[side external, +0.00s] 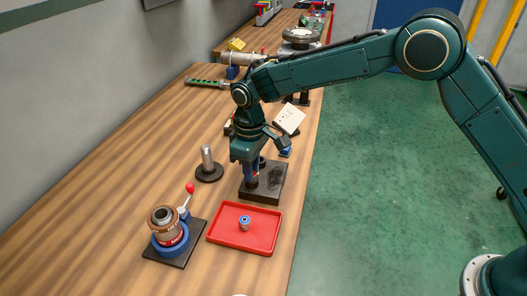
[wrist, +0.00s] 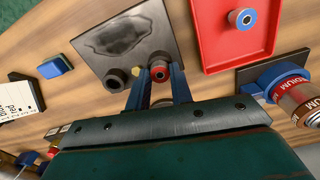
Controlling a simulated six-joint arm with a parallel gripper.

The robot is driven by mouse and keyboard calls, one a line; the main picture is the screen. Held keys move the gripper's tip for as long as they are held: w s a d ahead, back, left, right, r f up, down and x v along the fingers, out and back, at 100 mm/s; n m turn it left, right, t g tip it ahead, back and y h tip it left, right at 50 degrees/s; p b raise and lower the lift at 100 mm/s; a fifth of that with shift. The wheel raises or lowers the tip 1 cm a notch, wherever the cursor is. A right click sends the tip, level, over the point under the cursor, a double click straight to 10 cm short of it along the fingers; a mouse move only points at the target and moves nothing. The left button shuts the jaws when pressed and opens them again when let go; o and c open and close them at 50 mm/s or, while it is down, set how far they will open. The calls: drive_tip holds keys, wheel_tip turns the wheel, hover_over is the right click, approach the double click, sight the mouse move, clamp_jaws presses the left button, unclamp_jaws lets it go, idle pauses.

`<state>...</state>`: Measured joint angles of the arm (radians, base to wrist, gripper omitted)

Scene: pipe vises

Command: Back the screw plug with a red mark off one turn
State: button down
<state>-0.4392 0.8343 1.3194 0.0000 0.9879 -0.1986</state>
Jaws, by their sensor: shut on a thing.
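My gripper (side external: 251,184) points down at the near left part of a dark plate (side external: 275,194) on the bench. In the wrist view its two blue fingers (wrist: 158,80) stand either side of a round plug with a red ring and a dark centre, the red-marked screw plug (wrist: 160,71), and are shut on it. The plug is at the edge of the dark plate (wrist: 160,28). In the side view the fingers hide it. A dark round socket (wrist: 115,78) sits beside it on the plate. How far the plug is screwed in cannot be seen.
A red tray (side external: 222,236) holds a blue-ringed plug (side external: 244,222). A blue vise (side external: 168,247) clamps a copper-coloured cylinder, with a red-knobbed lever. A steel post (side external: 207,158) on a black base stands left of my gripper. A white block (side external: 289,119) lies behind.

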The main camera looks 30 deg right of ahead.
drive_tip(key=n, duration=0.6)
drive_tip(key=shift+n, duration=2)
drive_tip(key=n, duration=0.8)
drive_tip(key=shift+n, duration=0.3)
drive_tip(key=n, duration=0.5)
drive_tip(key=shift+n, duration=0.3)
